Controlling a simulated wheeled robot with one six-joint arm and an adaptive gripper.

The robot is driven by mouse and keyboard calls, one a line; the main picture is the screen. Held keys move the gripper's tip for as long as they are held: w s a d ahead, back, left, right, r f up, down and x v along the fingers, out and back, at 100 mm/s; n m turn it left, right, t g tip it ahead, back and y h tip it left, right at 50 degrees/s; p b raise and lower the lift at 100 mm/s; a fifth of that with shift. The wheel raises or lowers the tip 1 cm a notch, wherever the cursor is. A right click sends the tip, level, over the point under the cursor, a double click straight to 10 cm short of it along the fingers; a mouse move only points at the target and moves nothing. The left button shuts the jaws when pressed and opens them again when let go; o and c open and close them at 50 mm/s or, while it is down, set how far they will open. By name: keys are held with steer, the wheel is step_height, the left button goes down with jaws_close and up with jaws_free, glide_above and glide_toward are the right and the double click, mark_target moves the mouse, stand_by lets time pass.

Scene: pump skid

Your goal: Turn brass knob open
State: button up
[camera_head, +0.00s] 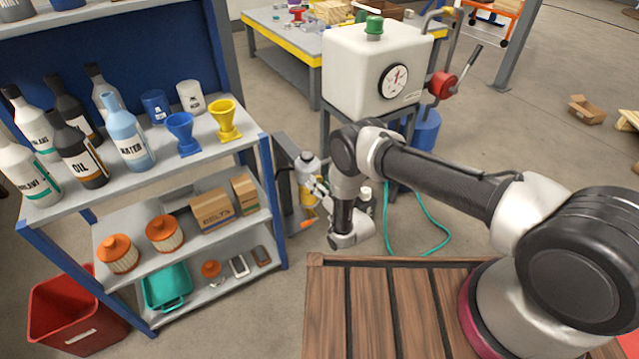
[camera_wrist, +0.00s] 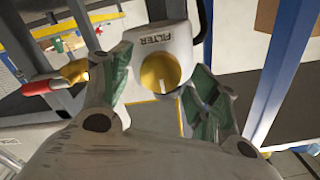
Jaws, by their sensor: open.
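The brass knob (camera_wrist: 160,72) is a round yellow dial with a pale pointer mark on its face. It sits on a white housing (camera_wrist: 172,38) lettered FILTER, which reads upside down in the wrist view. My gripper (camera_wrist: 158,66) is open, with one green-padded finger on each side of the knob. Gaps show between the pads and the knob, and I see no contact. In the head view my arm reaches down beside the shelf rack to a pale fitting (camera_head: 307,165). The knob face cannot be made out there.
A red-handled brass valve (camera_wrist: 62,80) stands left of the knob in the wrist view. A blue upright (camera_wrist: 283,70) stands at the right. In the head view a shelf rack (camera_head: 265,160) with bottles and funnels is close left, and a white tank (camera_head: 360,65) with a gauge stands behind.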

steer(key=shift+w+a, duration=0.15)
steer(key=shift+w, duration=0.15)
steer(key=c, duration=1)
